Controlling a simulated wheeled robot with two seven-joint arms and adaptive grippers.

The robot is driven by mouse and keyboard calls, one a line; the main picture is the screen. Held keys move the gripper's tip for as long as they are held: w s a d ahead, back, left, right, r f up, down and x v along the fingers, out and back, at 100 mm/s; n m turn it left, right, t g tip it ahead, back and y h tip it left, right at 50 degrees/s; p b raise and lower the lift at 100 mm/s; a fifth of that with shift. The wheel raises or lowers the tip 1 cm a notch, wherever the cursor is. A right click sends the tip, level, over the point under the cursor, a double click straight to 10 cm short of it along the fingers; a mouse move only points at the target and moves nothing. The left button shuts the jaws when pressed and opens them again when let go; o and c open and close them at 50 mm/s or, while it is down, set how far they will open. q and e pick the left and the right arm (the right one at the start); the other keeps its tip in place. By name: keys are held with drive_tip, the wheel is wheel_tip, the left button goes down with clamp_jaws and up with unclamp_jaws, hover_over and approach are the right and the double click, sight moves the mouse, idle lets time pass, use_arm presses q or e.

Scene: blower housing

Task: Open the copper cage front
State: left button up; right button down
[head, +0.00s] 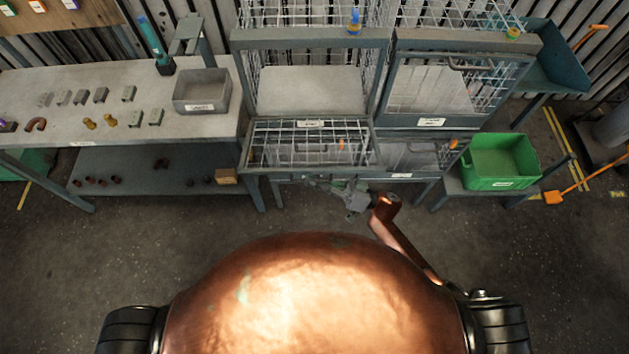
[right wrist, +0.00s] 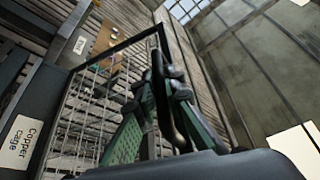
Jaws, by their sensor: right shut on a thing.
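The copper cage (head: 240,85) is the left of two wire cages in the head view. Its mesh front (head: 285,150) appears tipped down and outward below the opening, which shows a bare grey floor. My right gripper (head: 350,192) is at the outer edge of this front. In the right wrist view, my right gripper (right wrist: 165,110) is shut on the dark bar handle (right wrist: 160,65) of the mesh front, which also shows there (right wrist: 95,110). The "Copper Cage" label (right wrist: 18,145) is on the beam at left. My left gripper is out of view.
The neighbouring cage (head: 460,90) has its own handled front. A green bin (head: 500,162) stands at right. A workbench (head: 60,85) with a grey bin (head: 201,92) and small parts is at left. Open floor lies between me and the cages.

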idle(0.3)
drive_tip(key=c, duration=2)
unclamp_jaws()
drive_tip(key=shift+d, duration=0.1)
drive_tip(key=v, duration=1.2)
